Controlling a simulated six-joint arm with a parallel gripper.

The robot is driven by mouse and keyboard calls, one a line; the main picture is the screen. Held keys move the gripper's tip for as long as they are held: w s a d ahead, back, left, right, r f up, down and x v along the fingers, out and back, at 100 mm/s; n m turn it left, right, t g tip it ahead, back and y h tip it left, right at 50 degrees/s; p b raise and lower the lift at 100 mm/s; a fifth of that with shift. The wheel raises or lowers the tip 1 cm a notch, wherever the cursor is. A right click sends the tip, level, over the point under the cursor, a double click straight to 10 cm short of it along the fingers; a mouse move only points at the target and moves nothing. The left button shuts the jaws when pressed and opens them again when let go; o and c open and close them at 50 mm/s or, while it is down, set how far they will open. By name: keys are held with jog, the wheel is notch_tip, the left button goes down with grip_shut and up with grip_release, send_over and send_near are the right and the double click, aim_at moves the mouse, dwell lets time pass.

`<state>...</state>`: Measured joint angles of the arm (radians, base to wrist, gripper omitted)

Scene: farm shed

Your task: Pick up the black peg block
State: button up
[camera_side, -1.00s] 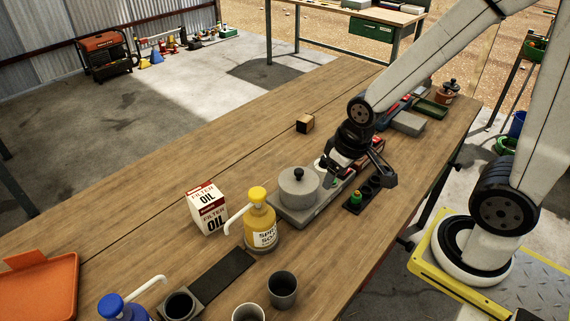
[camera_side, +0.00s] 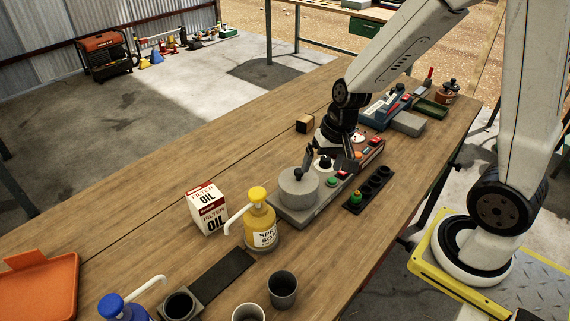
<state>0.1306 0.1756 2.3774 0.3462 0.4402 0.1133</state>
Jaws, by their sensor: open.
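The black peg block (camera_side: 368,188) is a long dark block with a row of round holes.
The grey machine (camera_side: 293,213) carries a lidded round pot (camera_side: 298,187) and coloured buttons. A yellow pump bottle (camera_side: 260,222) and oil carton (camera_side: 208,209) stand left of it. A small wooden block (camera_side: 305,124) lies behind. Table right of the peg block is clear.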

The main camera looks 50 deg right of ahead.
jog(key=w+d+f+m+t+y, duration=0.1)
jog(key=w+d+f+m+y, duration=0.15)
jog(key=w+d+m, duration=0.45)
jog(key=m+t+h, duration=0.2)
jog(key=m+t, duration=0.8)
jog(key=m, duration=1.1)
send_over(310, 122)
jog(key=s+d, duration=0.1)
jog(key=s, duration=0.3)
jog(key=f, duration=0.2)
jog(key=shift+f, duration=3.8)
jog(key=shift+x, duration=0.9)
jog(key=shift+w, duration=0.15)
jog(key=shift+x, duration=2.8)
